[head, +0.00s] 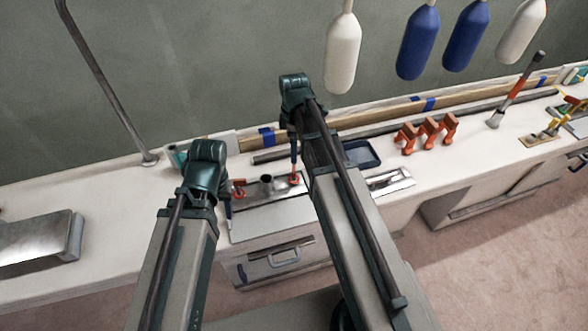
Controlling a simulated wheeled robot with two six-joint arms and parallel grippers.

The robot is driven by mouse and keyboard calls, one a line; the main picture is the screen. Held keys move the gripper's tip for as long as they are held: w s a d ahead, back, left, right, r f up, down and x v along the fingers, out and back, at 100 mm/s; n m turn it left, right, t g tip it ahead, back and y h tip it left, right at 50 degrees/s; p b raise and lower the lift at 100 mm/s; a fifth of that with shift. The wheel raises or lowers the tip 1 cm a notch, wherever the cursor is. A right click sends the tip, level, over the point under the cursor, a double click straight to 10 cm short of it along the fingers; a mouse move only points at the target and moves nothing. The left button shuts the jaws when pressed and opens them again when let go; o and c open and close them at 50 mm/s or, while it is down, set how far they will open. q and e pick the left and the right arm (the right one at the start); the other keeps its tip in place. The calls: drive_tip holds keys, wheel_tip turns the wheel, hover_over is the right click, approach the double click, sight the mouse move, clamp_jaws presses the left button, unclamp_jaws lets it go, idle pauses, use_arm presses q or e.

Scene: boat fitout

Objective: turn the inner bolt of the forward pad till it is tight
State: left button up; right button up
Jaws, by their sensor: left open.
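A shiny metal plate (262,191) lies on the white bench in front of me. A short dark round piece (266,179) stands on it, with red parts at both sides. I cannot tell which part is the inner bolt. My left gripper (229,202) is open at the plate's left end, mostly hidden behind my left arm. My right arm reaches over the plate's right end. A slim dark shaft there ends in a red piece (294,180) at the plate. I cannot make out my right gripper's jaws or whether they hold it.
A dark blue tray (361,153) and several orange clamps (430,130) stand to the right. Another metal fitting (391,181) lies near the front edge. A bent metal sheet (38,240) is at far left. White and blue fenders (418,42) hang above.

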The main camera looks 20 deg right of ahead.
sight(294, 172)
wheel_tip(294, 172, down, 10)
drive_tip(key=b, duration=0.9)
drive_tip(key=c, duration=1.1)
